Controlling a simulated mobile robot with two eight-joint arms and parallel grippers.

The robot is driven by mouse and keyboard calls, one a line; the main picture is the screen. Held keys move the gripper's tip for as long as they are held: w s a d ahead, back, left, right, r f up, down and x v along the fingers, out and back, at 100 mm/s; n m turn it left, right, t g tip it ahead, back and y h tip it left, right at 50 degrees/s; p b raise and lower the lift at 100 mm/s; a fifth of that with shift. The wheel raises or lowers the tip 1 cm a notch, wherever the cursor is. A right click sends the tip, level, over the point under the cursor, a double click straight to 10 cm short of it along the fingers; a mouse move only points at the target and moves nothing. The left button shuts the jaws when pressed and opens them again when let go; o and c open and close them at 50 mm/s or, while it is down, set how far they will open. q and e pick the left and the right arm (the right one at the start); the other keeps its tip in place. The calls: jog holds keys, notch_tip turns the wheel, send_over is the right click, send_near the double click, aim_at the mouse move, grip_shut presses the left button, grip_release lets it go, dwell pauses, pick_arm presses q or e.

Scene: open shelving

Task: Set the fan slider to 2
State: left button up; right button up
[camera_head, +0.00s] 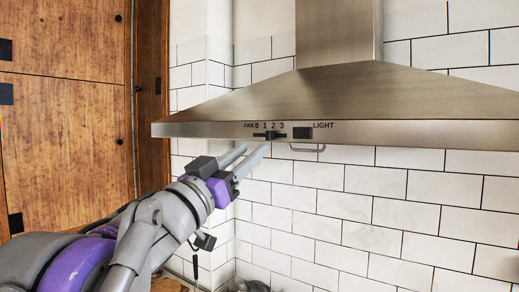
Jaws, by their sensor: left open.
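The steel range hood (370,95) spans the upper right of the head view. On its front strip is the fan slider (270,135), a small black knob on a dark track, under the printed labels FAN 0 1 2 3. The knob appears to stand between the 1 and the 2, though it is small. My left gripper (255,152) is below and left of the slider, its two grey fingers pointing up and right. It is open and empty, and the fingertips look close to the hood's lower edge; I cannot tell whether they touch. My right gripper is not in view.
A dark light switch (302,132) labelled LIGHT sits right of the slider. A metal rail (307,150) shows beneath the hood. Wooden cabinets (65,130) stand at the left. White tiles (400,215) cover the wall, with free room below the hood.

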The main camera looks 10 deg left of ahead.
pick_arm(q)
jog(key=shift+b+v, duration=0.35)
jog(key=shift+v, duration=2)
jog(key=shift+f, duration=0.15)
jog(key=w+a+f+n+g+y, duration=0.1)
jog(key=a+f+n+g+y, duration=0.15)
jog(key=f, duration=0.85)
jog(key=a+f+n+g+y, duration=0.2)
jog(key=a+f+y, duration=0.15)
jog(key=f, duration=0.75)
jog(key=w+a+f+n+g+y, duration=0.15)
jog(key=f+y, duration=0.25)
jog(key=f, duration=0.7)
jog(key=s+d+f+g, duration=0.2)
jog(key=s+f, duration=0.4)
jog(key=f, duration=0.3)
jog(key=s+d+f+m+g+h, duration=0.1)
jog(key=s+f+g, duration=0.3)
jog(key=f, duration=0.6)
jog(key=s+d+f+m+g+h, duration=0.1)
jog(key=s+d+f+g, duration=0.2)
jog(key=s+f, duration=0.5)
notch_tip(320, 180, down, 2)
jog(key=shift+f, duration=0.15)
